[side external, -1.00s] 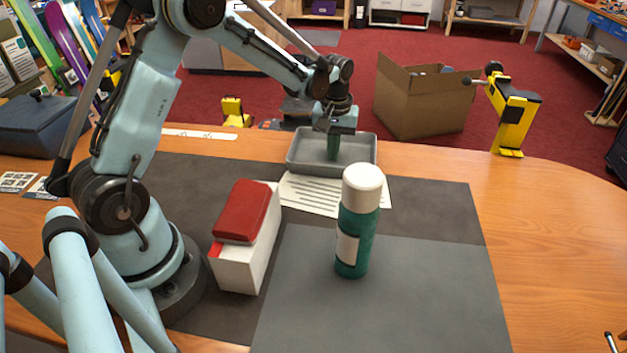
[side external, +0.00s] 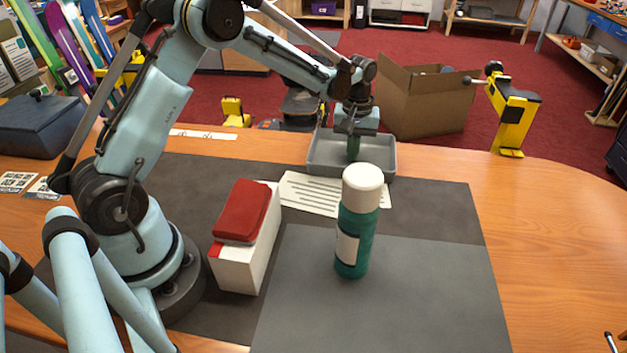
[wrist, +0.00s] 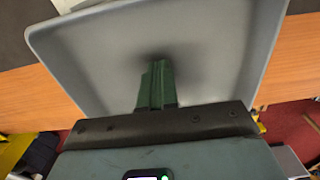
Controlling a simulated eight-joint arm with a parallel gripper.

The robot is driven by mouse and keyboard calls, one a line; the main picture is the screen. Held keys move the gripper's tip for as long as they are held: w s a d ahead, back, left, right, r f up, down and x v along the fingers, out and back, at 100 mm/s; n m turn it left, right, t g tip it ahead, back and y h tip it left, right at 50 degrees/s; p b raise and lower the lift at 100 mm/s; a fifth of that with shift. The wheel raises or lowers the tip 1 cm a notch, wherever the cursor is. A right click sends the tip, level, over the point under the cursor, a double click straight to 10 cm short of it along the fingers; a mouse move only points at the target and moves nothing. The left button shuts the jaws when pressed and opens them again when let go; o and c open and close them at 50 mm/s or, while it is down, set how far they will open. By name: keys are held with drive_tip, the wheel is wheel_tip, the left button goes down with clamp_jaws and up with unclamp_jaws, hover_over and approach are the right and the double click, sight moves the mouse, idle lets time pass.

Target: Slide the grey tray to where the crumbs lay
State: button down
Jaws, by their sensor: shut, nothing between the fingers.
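The grey tray (side external: 318,168) is shallow and rectangular. It lies at the far edge of the dark mat, partly past the white lined sheet. My gripper (side external: 353,150) points down into the tray with its green fingers shut and nothing between them. In the wrist view the closed fingers (wrist: 157,85) stand over the bare floor of the tray (wrist: 85,65). Whether the fingertips touch the tray floor or wall, I cannot tell. No crumbs show in either view.
A green bottle with a white cap (side external: 356,222) stands upright on the grey mat (side external: 420,290). A red block (side external: 242,210) rests on a white box (side external: 240,268). A lined paper sheet (side external: 310,196) lies in front of the tray. A yellow clamp (side external: 512,118) stands at the table's far edge.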

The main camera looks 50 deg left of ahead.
drive_tip(key=shift+w+d+f, duration=0.25)
drive_tip(key=shift+w+d, duration=0.1)
drive_tip(key=shift+d, duration=0.1)
drive_tip(key=shift+s, duration=0.1)
drive_tip(key=shift+s+a+r, duration=0.1)
drive_tip(key=shift+s+a, duration=0.4)
drive_tip(key=shift+a, duration=0.15)
wheel_tip(320, 180, up, 8)
idle(0.5)
drive_tip(key=shift+d, duration=0.1)
